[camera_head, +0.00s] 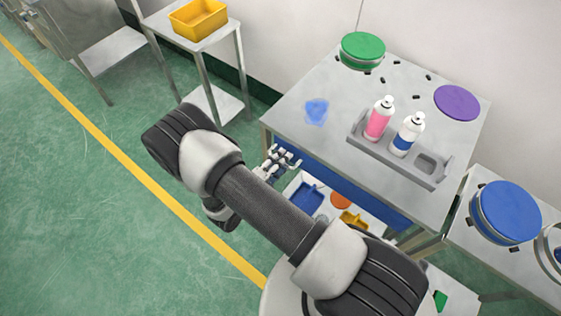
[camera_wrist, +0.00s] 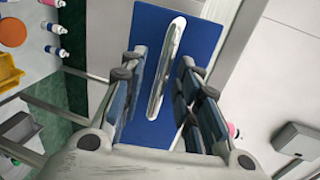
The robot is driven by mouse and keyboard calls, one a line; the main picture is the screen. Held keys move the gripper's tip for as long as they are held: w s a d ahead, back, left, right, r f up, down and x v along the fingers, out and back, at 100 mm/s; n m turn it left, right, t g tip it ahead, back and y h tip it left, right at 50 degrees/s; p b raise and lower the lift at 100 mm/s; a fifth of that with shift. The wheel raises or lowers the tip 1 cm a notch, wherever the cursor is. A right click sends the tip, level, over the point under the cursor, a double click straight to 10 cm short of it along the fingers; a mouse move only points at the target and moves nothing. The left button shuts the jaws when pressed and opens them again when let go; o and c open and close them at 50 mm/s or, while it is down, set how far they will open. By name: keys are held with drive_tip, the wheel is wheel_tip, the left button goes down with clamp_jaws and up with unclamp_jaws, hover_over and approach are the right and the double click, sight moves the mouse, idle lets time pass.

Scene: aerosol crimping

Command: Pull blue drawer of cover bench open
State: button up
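The cover bench (camera_head: 325,90) has a grey top, with the blue drawer front (camera_head: 372,197) below its near edge. In the wrist view the blue drawer front (camera_wrist: 205,40) carries a long silver bar handle (camera_wrist: 166,65). My gripper (camera_head: 280,160) is at the left end of the drawer front in the head view. In the wrist view my gripper (camera_wrist: 160,72) is open, with its fingers on either side of the handle. I see no clear contact with the handle. The drawer looks shut; my arm hides part of its front.
A grey rack (camera_head: 432,180) on the bench holds a pink bottle (camera_head: 378,122) and a blue-and-white bottle (camera_head: 407,137). Green (camera_head: 362,48) and purple (camera_head: 456,102) round lids sit behind. A blue bin (camera_head: 305,196) is below the drawer. Green floor at left is clear.

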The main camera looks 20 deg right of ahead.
drive_tip(key=shift+c, duration=0.2)
clamp_jaws()
idle(0.6)
